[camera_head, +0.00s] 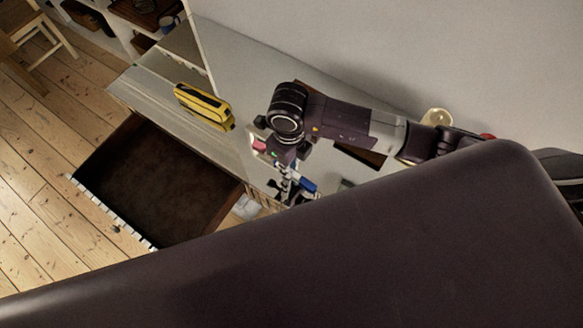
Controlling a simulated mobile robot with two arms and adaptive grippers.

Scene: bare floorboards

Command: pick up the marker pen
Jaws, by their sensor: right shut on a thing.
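My right gripper (287,187) points down over the front part of the grey-topped cabinet (262,70). It is shut on a small blue thing (307,185), which looks like the marker pen. The fingers and the arm cover part of it, and it is too small to see its full shape. I cannot tell whether it touches the cabinet top. My left gripper is not in view.
An open, empty-looking brown drawer (150,185) sticks out at the cabinet's front left. A yellow and black case (204,106) lies on the top. A small pink thing (259,144) is beside my gripper. A wooden chair (38,35) and shelves stand at upper left.

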